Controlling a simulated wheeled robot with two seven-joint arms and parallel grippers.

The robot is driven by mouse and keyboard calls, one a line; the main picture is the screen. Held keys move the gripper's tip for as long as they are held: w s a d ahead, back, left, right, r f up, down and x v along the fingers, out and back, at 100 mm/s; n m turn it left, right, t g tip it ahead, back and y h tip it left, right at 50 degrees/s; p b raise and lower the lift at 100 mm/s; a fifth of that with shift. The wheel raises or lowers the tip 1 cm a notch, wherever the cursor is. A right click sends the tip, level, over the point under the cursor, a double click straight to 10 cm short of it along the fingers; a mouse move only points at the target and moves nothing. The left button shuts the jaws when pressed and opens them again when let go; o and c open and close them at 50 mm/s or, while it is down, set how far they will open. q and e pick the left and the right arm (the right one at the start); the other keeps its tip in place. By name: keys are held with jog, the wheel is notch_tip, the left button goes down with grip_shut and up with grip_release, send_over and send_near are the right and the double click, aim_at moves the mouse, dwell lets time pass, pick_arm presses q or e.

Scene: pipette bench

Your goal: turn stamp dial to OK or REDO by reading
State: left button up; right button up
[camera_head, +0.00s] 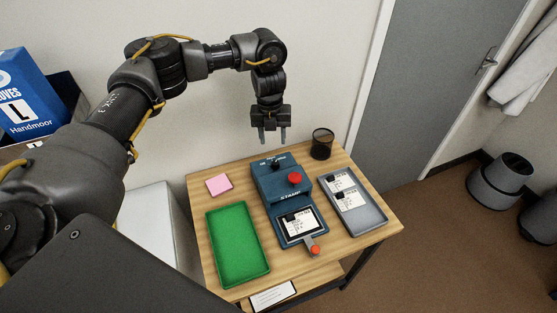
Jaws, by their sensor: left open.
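A blue stamp machine (267,187) stands in the middle of the small wooden table. A red knob (295,178) sits on its upper body, and a small dark dial (277,166) shows near its back; its setting is too small to read. A white card with a dark patch (300,224) lies in the front of the machine; its reading cannot be made out. My left gripper (273,138) is open and empty, pointing down above the back of the machine. My right gripper is not in view.
A green tray (212,236) lies empty left of the machine. A grey tray (375,219) with white cards is on the right. A pink pad (219,185) and a black mesh cup (322,145) stand behind. A paper (273,296) lies below the front edge.

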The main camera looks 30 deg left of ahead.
aim_at(275, 162)
pick_arm(q)
jog(key=f, duration=1.1)
jog(key=shift+w+d+b, duration=0.2)
jog(key=shift+d+b, duration=0.05)
jog(key=shift+b, duration=0.1)
jog(key=c, duration=1)
